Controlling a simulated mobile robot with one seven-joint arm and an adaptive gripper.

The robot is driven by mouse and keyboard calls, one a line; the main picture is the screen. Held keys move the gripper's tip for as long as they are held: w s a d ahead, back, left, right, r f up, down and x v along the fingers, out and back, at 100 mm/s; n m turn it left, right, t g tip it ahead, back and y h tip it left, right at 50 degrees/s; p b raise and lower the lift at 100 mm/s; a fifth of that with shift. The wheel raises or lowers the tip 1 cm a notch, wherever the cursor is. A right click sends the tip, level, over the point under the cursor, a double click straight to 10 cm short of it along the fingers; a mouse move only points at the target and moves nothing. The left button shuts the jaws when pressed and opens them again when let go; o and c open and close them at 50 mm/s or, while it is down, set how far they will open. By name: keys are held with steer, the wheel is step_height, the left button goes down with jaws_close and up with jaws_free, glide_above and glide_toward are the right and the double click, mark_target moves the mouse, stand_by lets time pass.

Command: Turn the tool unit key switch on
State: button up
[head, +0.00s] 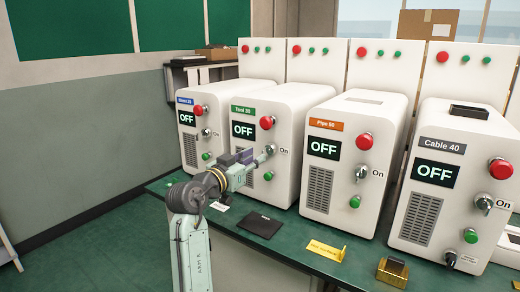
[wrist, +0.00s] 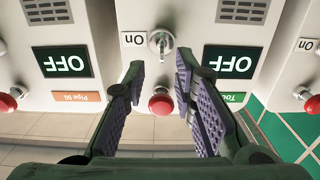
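The tool unit (head: 287,112) is a white box with a green label, a screen reading OFF (head: 243,130) and a red button (head: 266,122). Its key switch (wrist: 160,41) shows in the wrist view, a round metal lock with an "On" label (wrist: 134,40) beside it. My gripper (wrist: 160,66) is open, with purple-padded fingers to either side of the switch's line. I cannot tell whether they touch the key. In the head view my gripper (head: 264,157) is at the tool unit's front and partly hides the switch.
The pipe unit (head: 340,107) and cable unit (head: 470,137) stand to the right, a blue-labelled unit (head: 232,92) to the left, all reading OFF where visible. A black card (head: 261,226), yellow tag (head: 326,250) and brass block (head: 393,273) lie along the green bench's front.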

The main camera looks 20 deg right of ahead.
mark_target(265, 152)
steer(key=p+x, duration=0.1)
steer(key=x, duration=0.4)
steer(key=shift+w, duration=0.1)
steer(key=shift+c, duration=0.6)
jaws_close()
